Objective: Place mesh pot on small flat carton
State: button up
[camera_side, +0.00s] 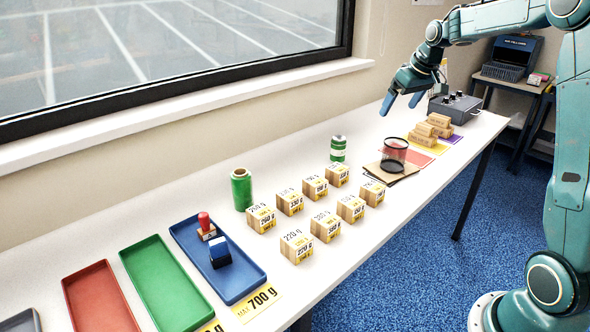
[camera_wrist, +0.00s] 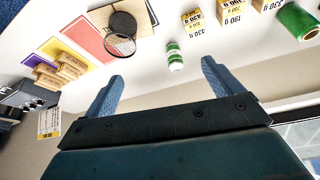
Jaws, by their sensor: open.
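The dark, see-through mesh pot (camera_side: 394,152) stands upright on a brown flat carton (camera_side: 371,171) toward the far end of the table. Its base appears to rest on the carton, near the red mat. In the wrist view the pot's rim (camera_wrist: 120,45) and dark base show at upper left, over the brown flat carton (camera_wrist: 98,16). My gripper (camera_side: 400,103) is open and empty, raised above the table, behind and above the pot and apart from it. In the wrist view the gap between its fingers (camera_wrist: 162,70) holds nothing.
A green-and-white can (camera_side: 338,148) stands left of the pot. Several weight-marked blocks (camera_side: 297,246) and a green roll (camera_side: 241,189) are nearer. Small cartons (camera_side: 432,130) sit on coloured mats beyond the pot, before a grey box (camera_side: 455,106). Trays (camera_side: 232,282) lie at the near end.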

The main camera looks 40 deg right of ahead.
jog(key=s+a+r+n, duration=0.1)
jog(key=s+a+r, duration=0.3)
jog(key=a, duration=0.5)
jog(key=s+a+r, duration=0.2)
jog(key=s+a, duration=0.4)
jog(key=a, duration=0.2)
jog(key=s+a+f, duration=0.2)
jog(key=s+a, duration=0.3)
jog(key=s, duration=0.3)
jog(key=s+a+f+n+t+y, duration=0.1)
jog(key=s+a+f, duration=0.1)
jog(key=s+a, duration=0.3)
jog(key=s, duration=0.4)
